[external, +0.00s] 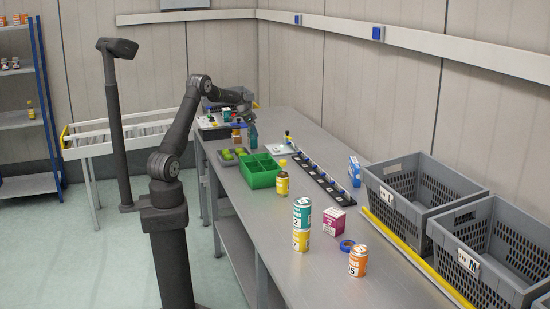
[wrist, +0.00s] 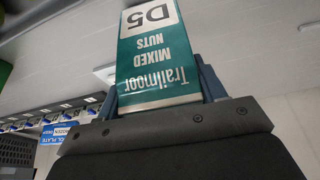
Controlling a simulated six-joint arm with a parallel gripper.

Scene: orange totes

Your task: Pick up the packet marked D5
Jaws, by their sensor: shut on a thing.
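The packet marked D5 (wrist: 153,60) is teal with a white label and reads "Trailmoor Mixed Nuts", upside down in the wrist view. My gripper (wrist: 160,88) is shut on it, with a dark blue finger on either side of the packet. In the external view my gripper (external: 243,101) is over the far end of the grey table.
A green divided tray (external: 260,178), a yellow bottle (external: 282,184) and stacked cans (external: 301,224) stand on the table (external: 235,200). A dark rack strip (external: 322,184) runs along it. Grey crates (external: 395,206) line the right side. The near left tabletop is clear.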

